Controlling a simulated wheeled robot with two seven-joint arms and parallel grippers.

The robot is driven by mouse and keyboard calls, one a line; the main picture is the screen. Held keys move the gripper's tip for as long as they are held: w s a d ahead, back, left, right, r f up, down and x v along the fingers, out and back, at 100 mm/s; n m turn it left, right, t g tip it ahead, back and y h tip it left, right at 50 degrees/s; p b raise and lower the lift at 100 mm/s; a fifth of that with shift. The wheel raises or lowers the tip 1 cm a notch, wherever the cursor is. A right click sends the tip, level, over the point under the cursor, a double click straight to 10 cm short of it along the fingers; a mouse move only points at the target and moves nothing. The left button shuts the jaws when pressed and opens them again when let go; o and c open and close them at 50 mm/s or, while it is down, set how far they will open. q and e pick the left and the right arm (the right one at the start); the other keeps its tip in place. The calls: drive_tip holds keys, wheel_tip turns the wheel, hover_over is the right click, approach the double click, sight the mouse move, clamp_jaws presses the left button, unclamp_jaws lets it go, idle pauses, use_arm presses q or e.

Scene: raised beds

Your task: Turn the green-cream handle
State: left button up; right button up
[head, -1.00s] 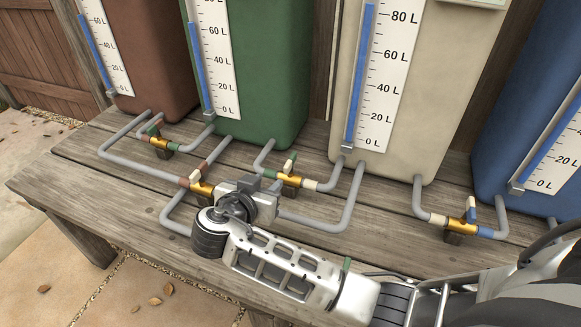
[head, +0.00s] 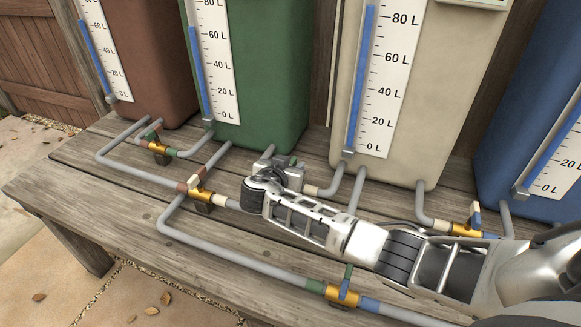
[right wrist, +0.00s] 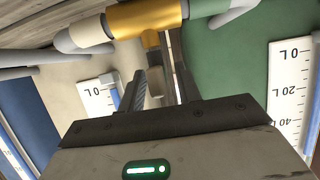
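The green-cream valve sits on the bench in front of the green and cream tanks. In the head view my right gripper (head: 275,170) hides its handle and most of its body; the cream band (head: 311,190) shows beside the gripper. In the right wrist view the brass valve body (right wrist: 145,17) lies just beyond the fingertips. Its handle (right wrist: 155,82), with a pale tip, hangs between the two fingers of the right gripper (right wrist: 162,75). The fingers stand apart, with a gap around the handle; contact is not clear. My left gripper is out of view.
Other brass valves stand close by: red-green (head: 159,148), red-cream (head: 201,194), cream-blue (head: 463,229) and green-blue (head: 342,294) at the bench front. Grey pipes (head: 240,257) run low across the bench (head: 110,220). The green tank (head: 262,80) and cream tank (head: 425,100) stand behind.

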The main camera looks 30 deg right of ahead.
drive_tip(key=shift+w+d, duration=0.1)
clamp_jaws()
